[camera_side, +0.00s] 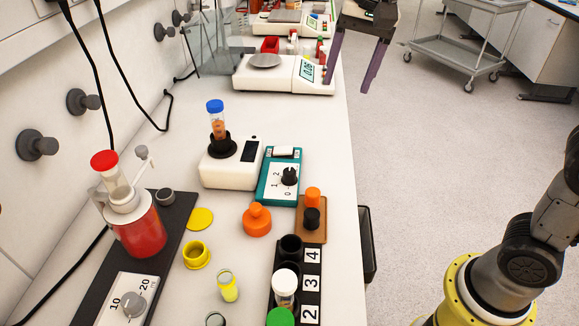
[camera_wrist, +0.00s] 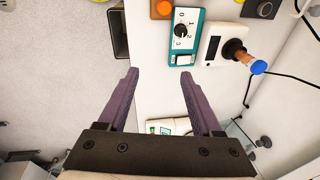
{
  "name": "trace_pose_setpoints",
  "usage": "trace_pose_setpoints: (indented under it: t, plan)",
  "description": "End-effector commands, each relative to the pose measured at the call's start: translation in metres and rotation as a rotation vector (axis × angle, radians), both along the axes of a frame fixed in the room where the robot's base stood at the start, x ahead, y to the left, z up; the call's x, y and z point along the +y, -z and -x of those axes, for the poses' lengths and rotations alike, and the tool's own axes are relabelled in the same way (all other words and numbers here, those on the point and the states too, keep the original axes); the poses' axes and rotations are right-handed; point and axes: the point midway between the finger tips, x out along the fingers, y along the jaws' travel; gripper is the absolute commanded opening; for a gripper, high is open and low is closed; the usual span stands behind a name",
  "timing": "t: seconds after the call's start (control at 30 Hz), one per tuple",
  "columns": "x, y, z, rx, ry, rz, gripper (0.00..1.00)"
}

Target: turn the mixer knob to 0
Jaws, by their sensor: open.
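The mixer knob (camera_side: 289,176) is a small black knob on a teal control box (camera_side: 263,197) with a white numbered dial face. The knob (camera_wrist: 181,30) also shows near the top of the wrist view, with numbers from 0 to 3 along the dial. I cannot tell for sure which number it points to. My gripper (camera_side: 347,87) has two purple fingers, wide apart and empty, at the top of the side view, beyond the knob and near the bench edge. In the wrist view my gripper (camera_wrist: 159,73) is below the teal box and apart from it.
A white mixer (camera_side: 225,168) holding a blue-capped tube (camera_side: 216,118) stands beside the teal box. Balances (camera_side: 284,74) stand farther back. A dark bin (camera_side: 367,245) is beside the bench.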

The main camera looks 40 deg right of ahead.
Motion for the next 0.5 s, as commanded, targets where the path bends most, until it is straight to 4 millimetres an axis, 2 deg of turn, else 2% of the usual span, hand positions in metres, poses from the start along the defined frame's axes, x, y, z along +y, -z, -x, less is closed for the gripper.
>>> trace_pose_setpoints:
  t: [0.03, 0.2, 0.3, 0.4, 0.5]
  plan:
    - [0.011, 0.010, -0.018, 0.032, 0.005, 0.001, 0.67]
    - [0.041, 0.043, -0.061, 0.108, -0.015, 0.014, 0.67]
    - [0.055, 0.065, -0.075, 0.144, -0.038, 0.025, 0.67]
    - [0.062, 0.082, -0.078, 0.180, -0.052, 0.035, 0.67]
    - [0.066, 0.092, -0.077, 0.197, -0.061, 0.040, 0.67]
